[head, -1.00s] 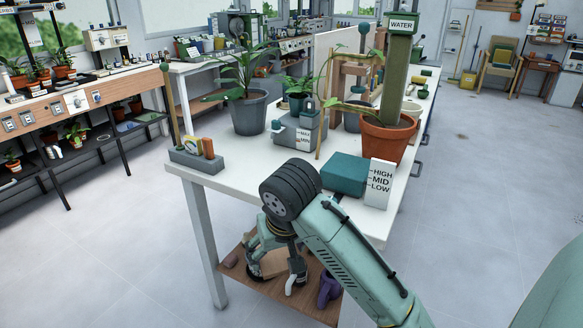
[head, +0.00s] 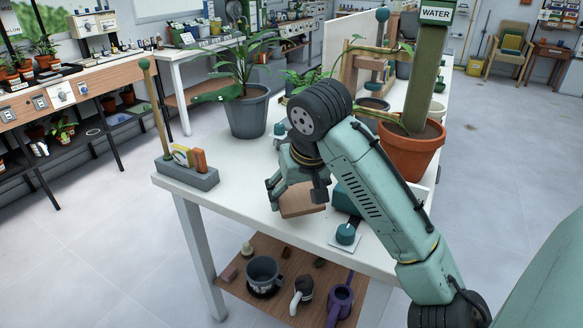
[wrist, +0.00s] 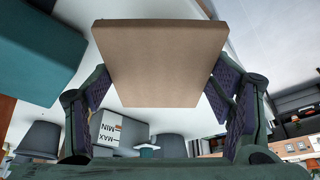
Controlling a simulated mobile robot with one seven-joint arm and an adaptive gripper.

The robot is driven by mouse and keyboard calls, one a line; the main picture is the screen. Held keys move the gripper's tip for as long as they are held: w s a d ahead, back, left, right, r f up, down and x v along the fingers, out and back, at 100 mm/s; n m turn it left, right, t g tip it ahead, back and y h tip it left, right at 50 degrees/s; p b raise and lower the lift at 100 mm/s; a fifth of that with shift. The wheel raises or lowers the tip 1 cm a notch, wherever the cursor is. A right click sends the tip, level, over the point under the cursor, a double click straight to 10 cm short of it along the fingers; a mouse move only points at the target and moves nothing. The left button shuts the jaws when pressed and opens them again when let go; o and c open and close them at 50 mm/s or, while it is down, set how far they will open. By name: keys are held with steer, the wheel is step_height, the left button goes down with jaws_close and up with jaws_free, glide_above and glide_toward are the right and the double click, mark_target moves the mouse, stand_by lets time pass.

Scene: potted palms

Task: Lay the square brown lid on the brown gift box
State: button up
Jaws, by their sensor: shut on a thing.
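A flat, square brown piece that looks like the lid (head: 302,203) is held by my gripper (head: 296,192) over the front part of the white table. In the wrist view the lid (wrist: 160,58) spans the space between the two fingers of my gripper (wrist: 158,92), which press on its left and right edges. It looks roughly level in the head view. I cannot make out a separate brown gift box in either view; my arm and the lid hide part of the table.
A teal box (wrist: 35,62) is near the lid, partly behind my arm. A teal knob on a white plate (head: 346,234) is at the front edge. A grey holder (head: 187,176), grey plant pot (head: 247,112) and terracotta pot (head: 411,152) stand around. A lower shelf (head: 268,300) holds a mug.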

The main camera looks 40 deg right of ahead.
steer(key=w+d, duration=0.2)
steer(key=w, duration=0.2)
steer(key=w+d+f, duration=0.1)
steer(key=w+d, duration=0.1)
steer(key=w, duration=0.2)
steer(key=w+d+p, duration=0.1)
steer(key=w+d, duration=0.1)
steer(key=w, duration=0.2)
steer(key=shift+d+f, duration=0.2)
steer(key=shift+d, duration=0.15)
step_height(320, 180, down, 3)
steer(key=shift+s+r+p, duration=0.15)
steer(key=shift+r+p, duration=0.05)
steer(key=shift+p, duration=0.2)
steer(key=shift+f, duration=0.4)
steer(key=shift+f, duration=0.2)
steer(key=o, duration=1)
steer(key=v, duration=1.2)
steer(key=shift+r, duration=0.2)
